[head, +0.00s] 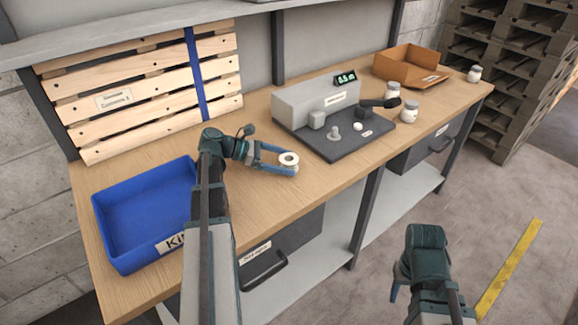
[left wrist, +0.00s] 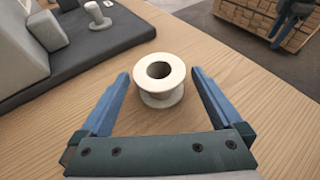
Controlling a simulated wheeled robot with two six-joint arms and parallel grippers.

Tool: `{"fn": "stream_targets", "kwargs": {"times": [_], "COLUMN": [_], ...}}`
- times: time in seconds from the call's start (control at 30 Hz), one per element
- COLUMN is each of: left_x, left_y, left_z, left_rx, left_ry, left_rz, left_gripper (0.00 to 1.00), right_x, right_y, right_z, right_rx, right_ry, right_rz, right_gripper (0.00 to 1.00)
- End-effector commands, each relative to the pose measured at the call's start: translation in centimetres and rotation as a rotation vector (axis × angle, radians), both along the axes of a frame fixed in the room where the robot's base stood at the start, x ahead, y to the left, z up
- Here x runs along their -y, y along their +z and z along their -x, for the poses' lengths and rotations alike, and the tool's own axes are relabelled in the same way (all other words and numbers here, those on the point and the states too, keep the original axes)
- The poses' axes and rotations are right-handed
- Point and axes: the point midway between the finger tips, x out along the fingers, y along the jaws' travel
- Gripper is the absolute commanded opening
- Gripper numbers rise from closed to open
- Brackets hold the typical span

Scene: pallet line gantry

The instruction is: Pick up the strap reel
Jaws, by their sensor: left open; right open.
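The strap reel (head: 289,160) is a small white spool with a dark centre hole. It stands upright on the wooden workbench near its front edge. In the left wrist view the reel (left wrist: 160,75) sits between and just beyond the blue fingertips of my left gripper (left wrist: 160,76). The fingers are apart, with a gap on each side of the reel. In the head view my left gripper (head: 280,160) reaches in from the left at the reel. My right gripper (head: 396,283) hangs low over the floor, off the bench, and is empty.
A blue bin (head: 130,215) stands on the left of the workbench (head: 240,205). A grey machine on a dark base (head: 340,145) is right of the reel. White jars (head: 409,112) and a cardboard box (head: 400,68) are further right. A slatted wooden panel (head: 150,85) leans behind.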

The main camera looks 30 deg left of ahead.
Motion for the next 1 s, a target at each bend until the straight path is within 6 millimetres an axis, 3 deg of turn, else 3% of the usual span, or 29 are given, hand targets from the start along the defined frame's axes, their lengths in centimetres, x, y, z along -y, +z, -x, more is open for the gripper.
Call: {"fn": "stream_targets", "kwargs": {"times": [0.1,0.5,0.6,1.0], "left_x": [-0.05,-0.08,-0.08,-0.07], "left_y": [0.07,0.07,0.08,0.88], "left_z": [0.01,0.03,0.03,0.04], "left_rx": [0.000,0.000,0.000,0.000], "left_ry": [0.000,0.000,0.000,0.000], "left_rz": [0.000,0.000,0.000,0.000], "left_gripper": [1.00,0.28,0.14,0.14], "right_x": [0.01,0.01,0.00,0.00], "right_y": [0.07,0.07,0.08,0.88], "right_z": [0.00,0.00,0.00,0.00], "right_rx": [0.000,0.000,0.000,0.000], "right_ry": [0.000,0.000,0.000,0.000], "right_rz": [0.000,0.000,0.000,0.000], "right_gripper": [0.50,0.50,0.50,0.50]}}
